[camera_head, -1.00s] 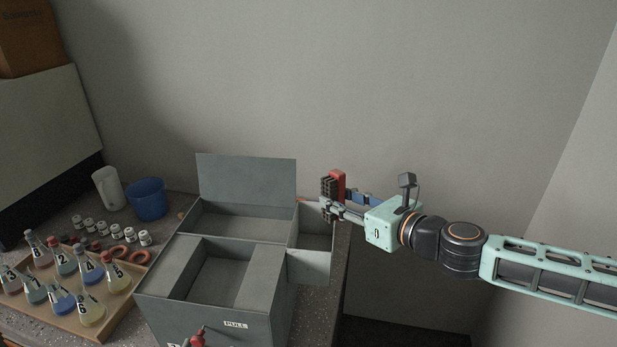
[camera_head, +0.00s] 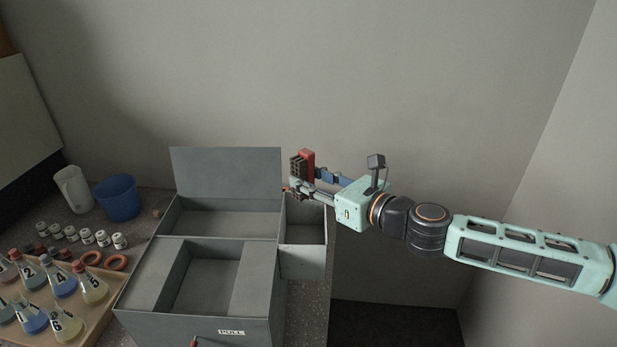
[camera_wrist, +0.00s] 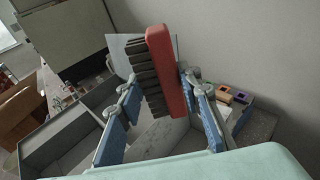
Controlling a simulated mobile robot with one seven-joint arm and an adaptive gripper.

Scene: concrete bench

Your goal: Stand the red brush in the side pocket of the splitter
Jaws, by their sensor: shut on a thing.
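The red brush (camera_head: 308,160), with dark bristles facing left, is held roughly upright at the back of the side pocket. In the wrist view the red brush (camera_wrist: 168,72) leans slightly between the blue-padded fingers. My gripper (camera_head: 304,187) is shut on it; the gripper also shows in the wrist view (camera_wrist: 163,86). The grey splitter (camera_head: 262,305) stands on the bench with open compartments. Its side pocket (camera_head: 303,262) is on the right and looks empty. The brush's lower end is hidden by the fingers, and I cannot tell its height over the pocket.
The splitter's raised back panel (camera_head: 225,172) stands left of the brush. A blue cup (camera_head: 117,198), a white jug (camera_head: 73,188), several small jars and a wooden tray (camera_head: 95,325) of flasks are at left. Small coloured blocks (camera_wrist: 224,93) show in the wrist view. A wall is behind.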

